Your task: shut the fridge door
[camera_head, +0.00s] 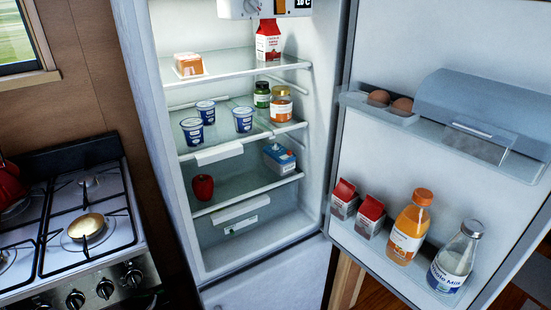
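The fridge (163,150) stands open in the middle of the head view, its lit shelves facing me. The fridge door (395,45) is swung wide open to the right, with its inner side showing. Its racks hold eggs, small cartons, an orange juice bottle (410,228) and a milk bottle (455,258). The door's outer side and any handle are hidden. Neither of my grippers is in view.
A gas stove (75,225) stands left of the fridge, with a red kettle (10,185) at the left edge. A wooden leg (346,283) shows below the door.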

